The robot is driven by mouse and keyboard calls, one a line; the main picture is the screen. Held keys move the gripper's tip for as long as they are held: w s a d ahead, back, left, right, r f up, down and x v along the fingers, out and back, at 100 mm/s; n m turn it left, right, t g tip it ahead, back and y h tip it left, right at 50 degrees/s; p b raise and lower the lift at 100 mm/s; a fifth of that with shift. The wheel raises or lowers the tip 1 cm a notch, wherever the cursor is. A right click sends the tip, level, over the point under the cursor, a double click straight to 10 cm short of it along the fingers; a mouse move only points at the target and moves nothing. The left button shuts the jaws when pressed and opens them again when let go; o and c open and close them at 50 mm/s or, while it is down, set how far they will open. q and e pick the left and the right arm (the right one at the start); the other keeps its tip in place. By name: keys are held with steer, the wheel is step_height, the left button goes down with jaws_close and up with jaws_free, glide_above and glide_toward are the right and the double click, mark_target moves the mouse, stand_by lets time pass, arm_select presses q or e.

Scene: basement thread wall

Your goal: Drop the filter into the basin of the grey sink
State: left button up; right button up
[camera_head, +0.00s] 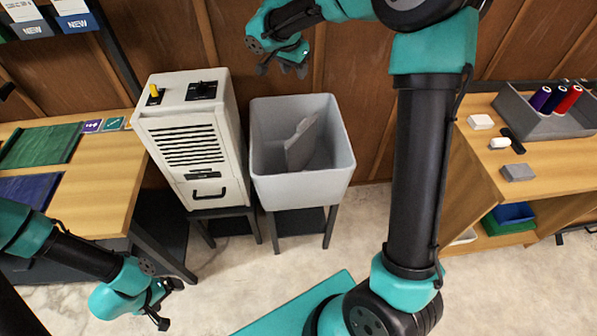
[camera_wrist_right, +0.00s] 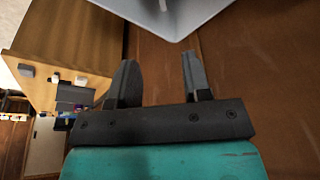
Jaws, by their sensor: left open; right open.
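The grey sink (camera_head: 262,185) stands on dark legs at the centre of the head view. A flat light-grey panel, which looks like the filter (camera_head: 300,150), lies tilted inside its basin against the walls. My right gripper (camera_head: 283,69) is open and empty above the back rim of the sink, apart from the panel. In the right wrist view its fingers (camera_wrist_right: 158,60) are spread with nothing between them, and a grey corner, likely the sink (camera_wrist_right: 190,15), shows at the top. My left gripper (camera_head: 171,304) is open and empty, low at the lower left.
A white vented machine (camera_head: 190,140) with a yellow knob stands left of the sink. A wooden table (camera_head: 105,180) with green and blue cloths is further left. A wooden bench (camera_head: 545,160) with a grey thread tray (camera_head: 535,122) is at right. Wooden wall panels are behind.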

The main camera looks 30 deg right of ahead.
steer(key=v, duration=0.5)
steer(key=shift+f, duration=0.1)
stand_by(0.6)
